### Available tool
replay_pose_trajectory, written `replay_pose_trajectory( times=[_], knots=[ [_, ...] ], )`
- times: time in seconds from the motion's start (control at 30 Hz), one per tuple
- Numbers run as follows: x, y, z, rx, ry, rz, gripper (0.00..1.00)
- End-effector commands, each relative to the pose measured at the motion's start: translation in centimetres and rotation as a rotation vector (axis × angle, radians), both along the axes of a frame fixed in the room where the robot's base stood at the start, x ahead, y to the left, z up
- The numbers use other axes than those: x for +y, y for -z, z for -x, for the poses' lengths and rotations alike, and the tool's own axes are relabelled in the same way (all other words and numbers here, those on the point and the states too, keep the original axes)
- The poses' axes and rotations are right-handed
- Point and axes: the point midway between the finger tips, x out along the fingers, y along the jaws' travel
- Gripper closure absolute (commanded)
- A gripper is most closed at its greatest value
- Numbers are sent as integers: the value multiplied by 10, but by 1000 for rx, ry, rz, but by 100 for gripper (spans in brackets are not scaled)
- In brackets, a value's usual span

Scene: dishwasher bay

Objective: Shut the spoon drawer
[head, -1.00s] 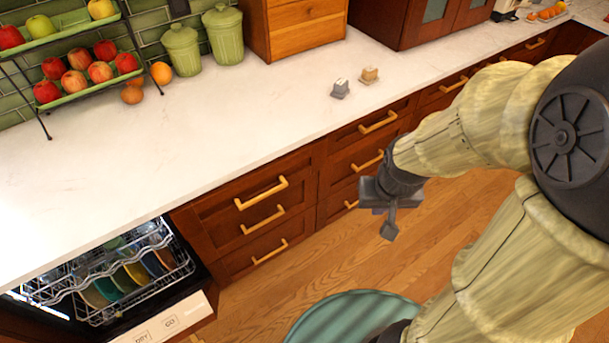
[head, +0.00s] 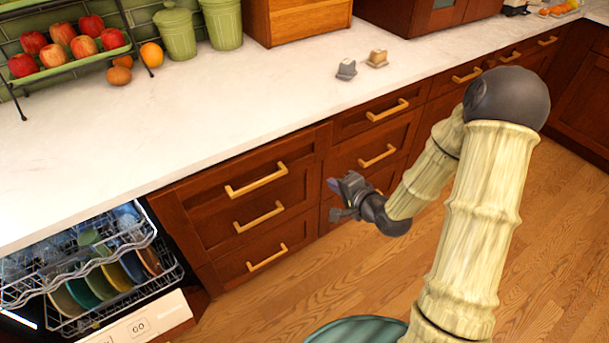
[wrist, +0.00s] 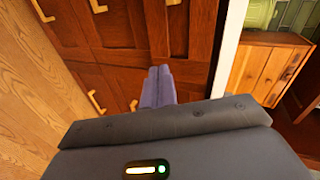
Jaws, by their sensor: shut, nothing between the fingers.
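Dark red drawers with yellow handles line the front under the counter. The left stack has a top drawer (head: 215,195), a middle and a bottom one. Another stack, with its top drawer (head: 350,122), stands to its right. All fronts look flush or nearly so. No label or spoon shows, so I cannot tell which is the spoon drawer. My gripper (head: 335,198) is shut and empty, in front of the right stack near its boundary with the left stack. In the wrist view its fingers (wrist: 158,88) point at the drawer fronts. I cannot tell whether they touch.
An open dishwasher with a loaded rack (head: 90,285) stands at lower left. The white counter (head: 200,120) carries a fruit stand (head: 70,65), green canisters (head: 176,32), a wooden box (head: 295,20) and two small blocks (head: 346,69). The wooden floor (head: 370,275) is clear before the drawers.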

Motion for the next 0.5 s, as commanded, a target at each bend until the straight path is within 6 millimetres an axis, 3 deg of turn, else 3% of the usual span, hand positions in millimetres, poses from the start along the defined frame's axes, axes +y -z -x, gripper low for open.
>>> replay_pose_trajectory(
  times=[0.03, 0.13, 0.5],
  knots=[
    [2, 9, -2, -6, 12, -65, 100],
    [5, 7, -4, -16, 24, -144, 100],
    [6, 4, -5, -19, 26, -155, 100]
  ],
)
